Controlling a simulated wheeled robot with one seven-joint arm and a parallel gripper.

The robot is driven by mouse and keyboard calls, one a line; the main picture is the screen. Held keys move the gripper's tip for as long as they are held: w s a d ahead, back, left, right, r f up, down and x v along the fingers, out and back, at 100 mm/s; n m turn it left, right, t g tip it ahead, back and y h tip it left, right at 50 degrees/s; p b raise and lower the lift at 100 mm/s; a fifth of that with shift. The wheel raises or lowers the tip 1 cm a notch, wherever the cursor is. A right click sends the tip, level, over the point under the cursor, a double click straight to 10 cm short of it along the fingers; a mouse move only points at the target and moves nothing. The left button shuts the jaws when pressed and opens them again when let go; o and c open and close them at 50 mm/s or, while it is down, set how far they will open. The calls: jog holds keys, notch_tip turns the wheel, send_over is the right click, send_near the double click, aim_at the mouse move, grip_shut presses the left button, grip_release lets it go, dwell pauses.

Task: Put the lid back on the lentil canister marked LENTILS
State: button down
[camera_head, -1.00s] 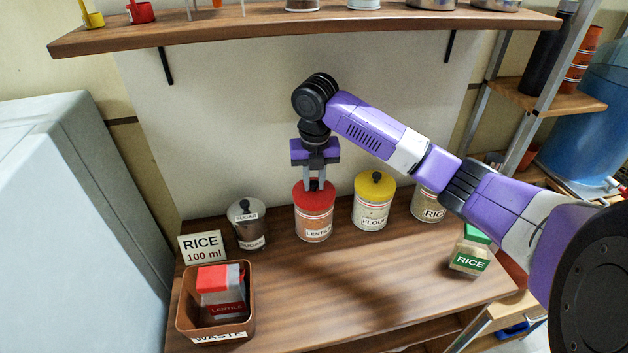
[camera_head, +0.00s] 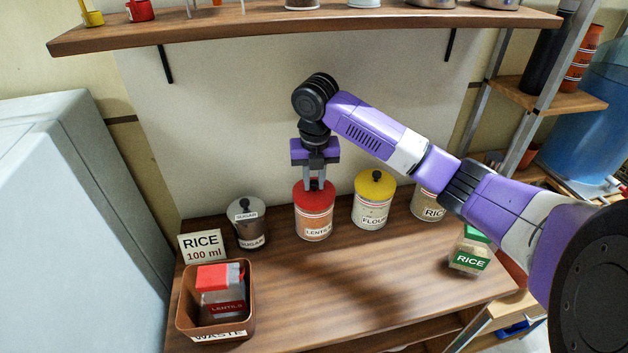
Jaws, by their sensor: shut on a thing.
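The lentil canister (camera_head: 313,227), marked LENTILS, stands upright on the wooden counter. Its red lid (camera_head: 314,200) sits on top of the canister and looks level, with no gap that I can see. My gripper (camera_head: 314,185) points straight down over it, with its fingers shut on the lid's knob. The knob is mostly hidden between the fingertips.
A sugar canister (camera_head: 249,229) stands to the left, and a yellow-lidded flour canister (camera_head: 372,207) close to the right. A rice canister (camera_head: 428,205) is partly behind my arm. A rice carton (camera_head: 468,252) and a waste bin (camera_head: 182,312) holding a lentils carton (camera_head: 222,290) are nearer. A shelf (camera_head: 300,26) hangs above.

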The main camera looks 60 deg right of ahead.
dwell(0.3)
jog(key=c, duration=0.7)
grip_release()
jog(key=shift+r+p, duration=2.5)
jog(key=shift+r, duration=1.05)
grip_shut()
